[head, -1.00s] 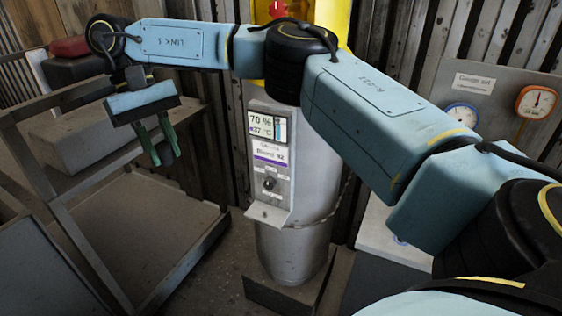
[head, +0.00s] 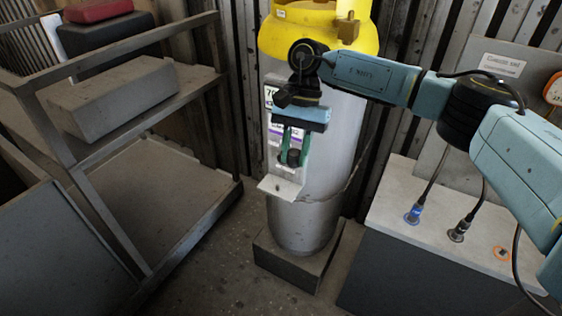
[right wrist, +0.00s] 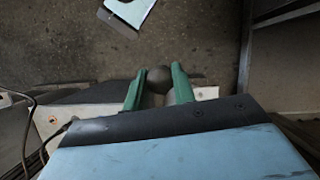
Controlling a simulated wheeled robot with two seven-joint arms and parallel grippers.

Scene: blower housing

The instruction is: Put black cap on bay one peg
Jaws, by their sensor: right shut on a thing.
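My right gripper (head: 292,160) hangs in front of the grey cylinder's control panel, fingers pointing down. Its green fingers are shut on a dark round thing that looks like the black cap (head: 293,157). In the right wrist view the cap (right wrist: 160,75) shows as a dark grey ball shape between the fingertips (right wrist: 160,90). The bay one peg cannot be made out for certain. The bench at the right carries a blue plug (head: 414,213), a dark plug (head: 459,233) and an orange-marked spot (head: 502,253). My left gripper is out of view.
The grey cylinder (head: 312,215) with a yellow collar (head: 300,38) stands on a dark block (head: 292,268) behind the gripper. A metal rack (head: 190,113) holding a grey box (head: 112,98) is at the left. Cables rise from both plugs.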

